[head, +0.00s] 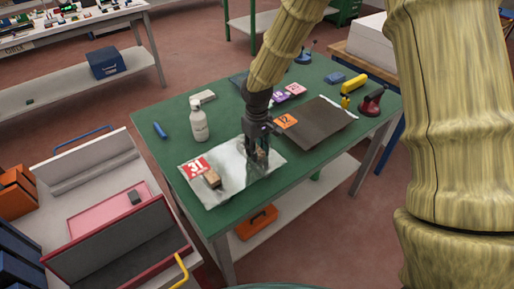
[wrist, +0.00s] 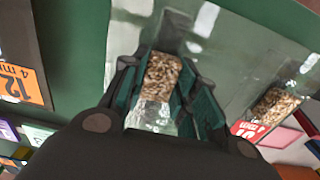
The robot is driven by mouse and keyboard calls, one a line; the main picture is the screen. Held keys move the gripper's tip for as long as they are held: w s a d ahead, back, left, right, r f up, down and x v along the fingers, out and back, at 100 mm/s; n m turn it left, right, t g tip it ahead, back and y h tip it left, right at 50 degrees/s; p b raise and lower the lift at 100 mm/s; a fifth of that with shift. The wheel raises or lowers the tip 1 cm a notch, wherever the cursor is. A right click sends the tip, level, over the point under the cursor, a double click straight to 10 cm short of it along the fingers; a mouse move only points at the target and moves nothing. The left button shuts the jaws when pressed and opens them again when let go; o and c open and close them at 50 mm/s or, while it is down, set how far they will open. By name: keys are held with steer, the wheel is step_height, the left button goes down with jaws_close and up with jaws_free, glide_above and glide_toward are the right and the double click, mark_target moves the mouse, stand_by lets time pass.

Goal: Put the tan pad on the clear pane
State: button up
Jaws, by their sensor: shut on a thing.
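The clear pane (head: 232,172) lies on the near part of the green table, with a red label reading 31 at its left corner. It also shows in the wrist view (wrist: 205,75). One tan pad (head: 212,180) rests on the pane near the label; it shows in the wrist view at right (wrist: 275,105). My gripper (head: 257,158) is shut on another tan, cork-speckled pad (wrist: 162,77), over the right part of the pane. A clear layer shows at this pad's near end. I cannot tell whether the held pad touches the pane.
A white bottle (head: 199,122) stands just behind the pane. A dark pane (head: 325,122) with an orange 12 label lies to the right. A red suction cup (head: 371,104) and yellow tool (head: 354,85) are farther right.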

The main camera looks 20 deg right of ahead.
steer(key=shift+f, duration=0.15)
steer(key=shift+f, duration=0.15)
steer(key=o, duration=0.7)
steer(key=shift+c, duration=0.2)
step_height(320, 180, up, 12)
steer(key=b, duration=0.1)
stand_by(0.5)
